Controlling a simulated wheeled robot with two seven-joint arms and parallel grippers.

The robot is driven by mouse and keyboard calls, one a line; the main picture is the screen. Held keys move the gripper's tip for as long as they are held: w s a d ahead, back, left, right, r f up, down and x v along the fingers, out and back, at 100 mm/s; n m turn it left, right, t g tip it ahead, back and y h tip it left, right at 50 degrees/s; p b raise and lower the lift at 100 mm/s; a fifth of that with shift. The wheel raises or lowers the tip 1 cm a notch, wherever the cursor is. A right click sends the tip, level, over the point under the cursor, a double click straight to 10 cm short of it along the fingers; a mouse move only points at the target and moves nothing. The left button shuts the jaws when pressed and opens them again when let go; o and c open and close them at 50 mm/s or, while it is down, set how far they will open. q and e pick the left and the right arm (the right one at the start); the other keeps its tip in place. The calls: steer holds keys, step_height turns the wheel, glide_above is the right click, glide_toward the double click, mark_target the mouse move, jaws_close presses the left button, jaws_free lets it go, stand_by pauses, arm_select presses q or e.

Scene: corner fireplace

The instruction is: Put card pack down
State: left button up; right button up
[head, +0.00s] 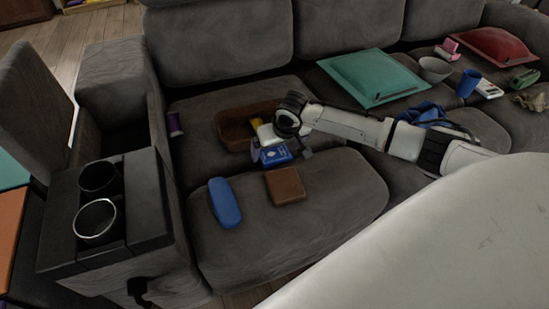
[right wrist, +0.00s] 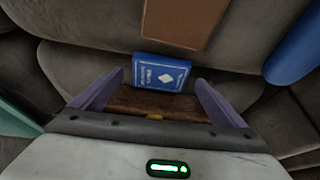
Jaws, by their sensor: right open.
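The card pack (head: 276,156) is a blue box with white print, on the seat cushion by the front edge of a brown wooden tray (head: 232,128). In the right wrist view the card pack (right wrist: 162,72) lies just beyond and between my fingertips, with gaps to both fingers. The tray (right wrist: 125,101) shows below the pack in the wrist view. Whether the pack touches the tray's edge I cannot tell. My left gripper is not in view.
A brown box (head: 286,185) and a blue case (head: 224,203) lie on the front cushion. A purple spool (head: 175,124) stands left of the tray. A console with cup holders (head: 97,222) is at left. A green cushion (head: 373,77) lies behind my arm. The front cushion's right part is clear.

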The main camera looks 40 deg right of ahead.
steer(key=shift+x, duration=1)
steer(key=shift+c, duration=0.2)
